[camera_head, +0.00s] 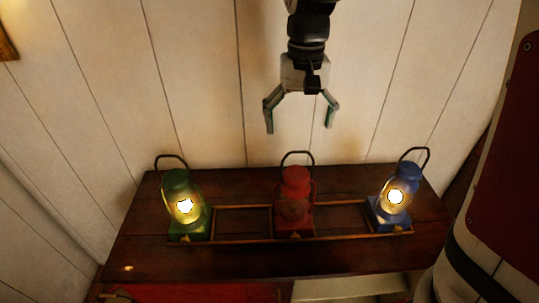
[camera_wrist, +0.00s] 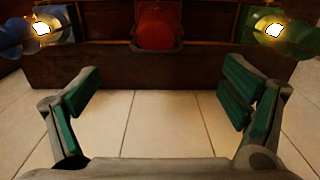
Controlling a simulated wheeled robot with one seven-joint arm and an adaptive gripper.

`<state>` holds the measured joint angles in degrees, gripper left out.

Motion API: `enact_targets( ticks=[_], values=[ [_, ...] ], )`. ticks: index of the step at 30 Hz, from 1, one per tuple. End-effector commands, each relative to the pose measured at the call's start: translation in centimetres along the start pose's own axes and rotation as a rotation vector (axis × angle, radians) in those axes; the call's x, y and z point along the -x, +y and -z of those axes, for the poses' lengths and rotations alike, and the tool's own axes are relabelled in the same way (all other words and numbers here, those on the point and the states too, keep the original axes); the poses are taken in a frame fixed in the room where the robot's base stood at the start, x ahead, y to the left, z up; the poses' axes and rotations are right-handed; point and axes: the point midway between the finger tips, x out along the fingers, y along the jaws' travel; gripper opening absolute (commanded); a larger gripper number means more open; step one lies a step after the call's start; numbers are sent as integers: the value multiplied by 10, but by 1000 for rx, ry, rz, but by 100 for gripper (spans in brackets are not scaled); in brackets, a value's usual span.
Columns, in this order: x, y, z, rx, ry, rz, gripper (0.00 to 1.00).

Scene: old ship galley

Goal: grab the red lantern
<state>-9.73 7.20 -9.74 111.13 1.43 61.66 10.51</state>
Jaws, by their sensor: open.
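The red lantern (camera_head: 294,204) stands upright and unlit in the middle of a dark wooden table, its dark handle raised. My gripper (camera_head: 300,115) is open and empty, fingers pointing down, above the lantern and apart from it. In the wrist view the red lantern (camera_wrist: 157,25) shows at the top centre, beyond the green-padded fingers of my gripper (camera_wrist: 160,100).
A lit green lantern (camera_head: 178,207) stands to the left and a lit blue lantern (camera_head: 394,196) to the right. Low wooden rails surround the lanterns on the table (camera_head: 145,250). A white plank wall (camera_head: 200,90) rises behind.

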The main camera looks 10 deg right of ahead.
Motion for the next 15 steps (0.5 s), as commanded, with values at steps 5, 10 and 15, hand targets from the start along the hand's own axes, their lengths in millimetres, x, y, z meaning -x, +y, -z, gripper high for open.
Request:
enact_targets(
  ticks=[5, 10, 15],
  values=[
    [-25, 0, 0, -2, -8, -4, 92],
    [-57, 0, 0, -4, -7, -3, 92],
    [-79, 0, 1, -2, -5, -2, 92]
  ],
)
